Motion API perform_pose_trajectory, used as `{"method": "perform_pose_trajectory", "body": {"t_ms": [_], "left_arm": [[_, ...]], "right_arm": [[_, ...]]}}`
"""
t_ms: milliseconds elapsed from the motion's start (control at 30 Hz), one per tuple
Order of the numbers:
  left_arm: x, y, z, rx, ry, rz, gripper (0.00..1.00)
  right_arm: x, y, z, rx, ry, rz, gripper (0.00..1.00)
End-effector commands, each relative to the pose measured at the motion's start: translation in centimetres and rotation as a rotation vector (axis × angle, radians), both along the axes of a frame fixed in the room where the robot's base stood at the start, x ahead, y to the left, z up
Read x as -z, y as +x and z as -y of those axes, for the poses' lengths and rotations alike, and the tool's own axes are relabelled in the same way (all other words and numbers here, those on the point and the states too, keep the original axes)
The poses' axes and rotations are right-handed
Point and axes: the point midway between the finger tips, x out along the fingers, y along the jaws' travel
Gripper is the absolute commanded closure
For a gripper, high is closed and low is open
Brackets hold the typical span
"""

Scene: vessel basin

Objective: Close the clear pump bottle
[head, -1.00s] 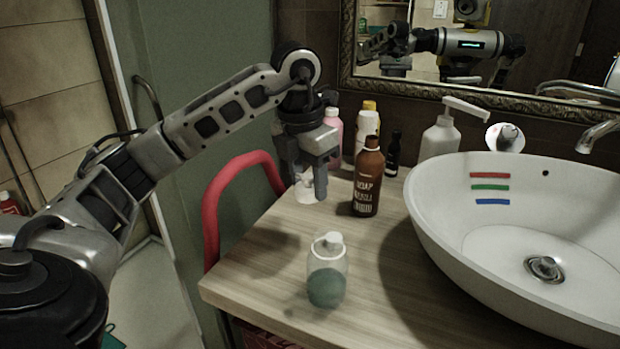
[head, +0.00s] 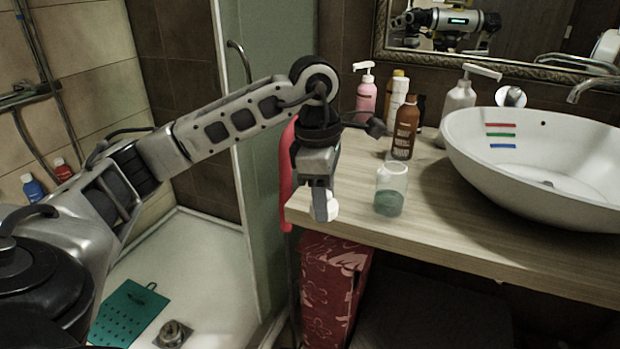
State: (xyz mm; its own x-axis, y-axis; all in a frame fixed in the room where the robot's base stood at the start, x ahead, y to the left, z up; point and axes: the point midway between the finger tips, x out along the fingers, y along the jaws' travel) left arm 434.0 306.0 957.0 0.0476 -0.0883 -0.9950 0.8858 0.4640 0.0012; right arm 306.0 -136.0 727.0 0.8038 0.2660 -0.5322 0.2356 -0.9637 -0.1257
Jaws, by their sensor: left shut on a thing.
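The clear bottle (head: 390,190) stands upright on the wooden counter with blue-green liquid in its lower part. Its wide top shows no pump on it. My left gripper (head: 325,198) points down beside the counter's left end, to the left of the clear bottle and apart from it. It is shut on a small white piece, which looks like the pump head (head: 327,211); the fingers hide part of it. My right gripper is not in view.
A brown bottle (head: 405,130), a pink pump bottle (head: 366,95) and a white pump bottle (head: 459,102) stand behind the clear bottle. The white basin (head: 545,195) is to the right. A red patterned bin (head: 333,285) stands below the counter's left end.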

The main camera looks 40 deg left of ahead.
Motion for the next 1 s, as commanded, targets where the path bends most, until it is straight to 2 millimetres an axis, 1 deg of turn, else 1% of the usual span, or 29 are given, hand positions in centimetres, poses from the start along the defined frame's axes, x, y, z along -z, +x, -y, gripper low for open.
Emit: {"method": "perform_pose_trajectory", "body": {"t_ms": [33, 67, 167, 200, 267, 300, 367, 400, 500, 600, 700, 767, 1000], "left_arm": [[0.5, -0.1, 0.9, 0.116, -0.001, -0.003, 0.77], [0.8, -0.2, 1.4, 0.193, -0.001, -0.003, 0.77], [1.9, -0.6, 3.3, 0.502, -0.002, -0.005, 0.77], [2.4, -0.9, 4.2, 0.644, -0.003, -0.006, 0.77], [3.2, -1.2, 5.5, 0.867, -0.004, -0.005, 0.77], [3.6, -1.5, 6.4, 1.015, -0.004, -0.005, 0.77], [4.3, -2.0, 7.6, 1.228, -0.004, -0.005, 0.77], [4.7, -2.3, 8.3, 1.362, -0.005, -0.006, 0.77], [5.6, -3.0, 9.9, 1.650, -0.008, -0.009, 0.77], [6.2, -3.6, 10.9, 1.862, -0.012, -0.011, 0.77], [6.5, -3.9, 11.5, 1.991, -0.015, -0.013, 0.77], [6.6, -4.0, 11.7, 2.032, -0.017, -0.014, 0.77], [6.7, -4.1, 11.7, 2.057, -0.018, -0.014, 0.77]], "right_arm": [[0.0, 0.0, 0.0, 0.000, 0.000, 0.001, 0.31], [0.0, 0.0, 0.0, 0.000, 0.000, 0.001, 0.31], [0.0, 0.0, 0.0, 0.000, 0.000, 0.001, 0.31], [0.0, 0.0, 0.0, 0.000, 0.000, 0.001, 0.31], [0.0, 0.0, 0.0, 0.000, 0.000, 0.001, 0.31], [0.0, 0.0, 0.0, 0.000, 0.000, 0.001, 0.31], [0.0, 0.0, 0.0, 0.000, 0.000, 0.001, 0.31], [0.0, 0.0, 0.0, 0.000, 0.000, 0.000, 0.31], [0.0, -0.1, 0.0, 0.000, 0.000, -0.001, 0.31], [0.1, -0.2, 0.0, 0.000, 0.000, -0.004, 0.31], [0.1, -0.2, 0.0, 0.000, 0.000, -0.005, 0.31], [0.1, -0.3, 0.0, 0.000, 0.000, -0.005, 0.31], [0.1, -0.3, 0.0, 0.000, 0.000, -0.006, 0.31]]}}
